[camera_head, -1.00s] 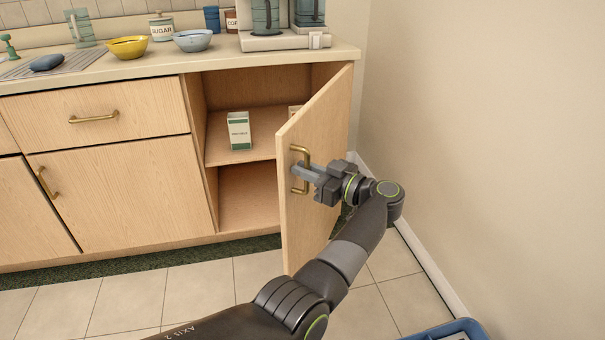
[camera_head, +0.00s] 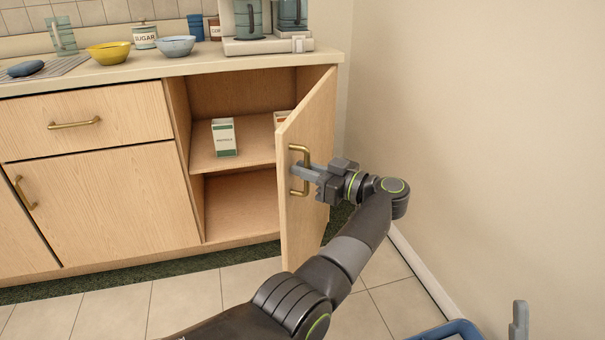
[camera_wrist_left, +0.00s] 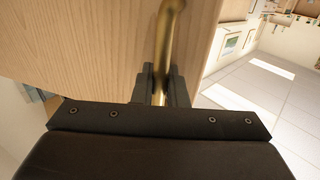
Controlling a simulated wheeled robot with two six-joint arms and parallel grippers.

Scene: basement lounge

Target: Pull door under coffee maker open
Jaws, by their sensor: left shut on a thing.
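The door (camera_head: 308,129) under the coffee maker (camera_head: 266,42) stands wide open, swung out toward me on its right side. Its brass handle (camera_head: 299,150) is upright on the door's face. My left gripper (camera_head: 306,170) is shut on the handle. In the left wrist view the brass handle (camera_wrist_left: 170,45) runs down between the two fingers (camera_wrist_left: 161,88), against the wooden door (camera_wrist_left: 85,45). The opened cabinet shows a shelf (camera_head: 246,140) with a small carton (camera_head: 224,137) and a second item partly hidden by the door.
A beige wall (camera_head: 450,130) is close on the right. A blue container (camera_head: 452,329) shows at the bottom right, with a grey upright piece (camera_head: 518,322) near it. The counter (camera_head: 130,72) holds bowls and a sugar jar. Tiled floor in front of the cabinet is clear.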

